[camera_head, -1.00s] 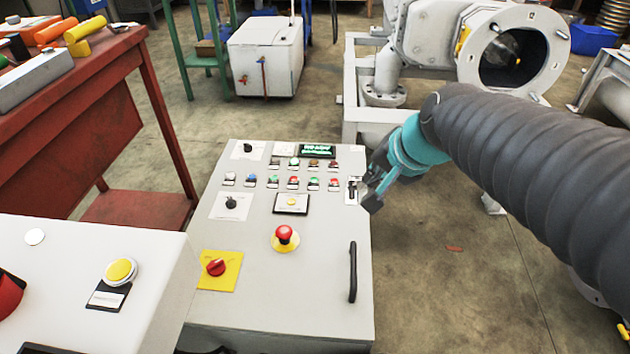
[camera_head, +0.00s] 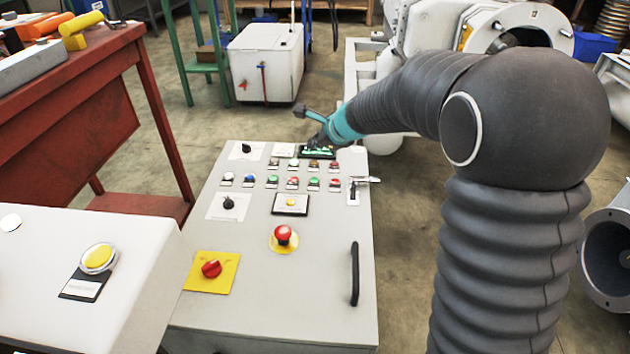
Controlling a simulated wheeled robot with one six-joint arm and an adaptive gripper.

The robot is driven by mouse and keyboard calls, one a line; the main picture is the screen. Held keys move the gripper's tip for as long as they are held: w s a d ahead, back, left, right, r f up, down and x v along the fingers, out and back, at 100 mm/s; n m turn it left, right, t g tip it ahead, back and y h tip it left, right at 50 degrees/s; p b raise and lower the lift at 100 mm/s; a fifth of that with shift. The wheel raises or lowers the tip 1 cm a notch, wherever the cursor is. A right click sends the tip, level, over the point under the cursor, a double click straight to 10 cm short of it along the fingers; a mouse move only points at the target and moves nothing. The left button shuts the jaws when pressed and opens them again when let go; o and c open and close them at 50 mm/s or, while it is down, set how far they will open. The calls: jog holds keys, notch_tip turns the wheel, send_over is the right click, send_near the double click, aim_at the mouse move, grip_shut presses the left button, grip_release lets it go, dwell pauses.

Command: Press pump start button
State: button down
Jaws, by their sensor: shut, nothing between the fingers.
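The grey control panel (camera_head: 300,300) stands in the middle of the view. Its upper part carries two rows of small coloured buttons (camera_head: 292,183), white, blue, green and red. Their labels are too small to read, so I cannot tell which is the pump start button. My gripper (camera_head: 306,126) is shut and empty. It is above the panel's upper edge, near the lit green display (camera_head: 318,151), which my gripper and arm partly cover. I cannot tell its exact height above the panel.
A red emergency stop (camera_head: 283,235), a red rotary switch (camera_head: 211,269) and a black handle (camera_head: 354,273) are lower on the panel. A key (camera_head: 366,181) sits at its right edge. A white box with a yellow button (camera_head: 98,257) and a red bench (camera_head: 110,95) are left.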

jog(key=b, duration=0.6)
send_over(315, 182)
notch_tip(315, 182, down, 7)
jog(key=shift+r, duration=0.15)
jog(key=shift+f+b, duration=0.45)
jog(key=shift+f, duration=0.55)
dwell(0.5)
jog(key=shift+f, duration=0.45)
jog(key=shift+f, duration=0.45)
dwell(0.6)
jog(key=shift+r, duration=0.1)
jog(key=shift+r+p, duration=0.8)
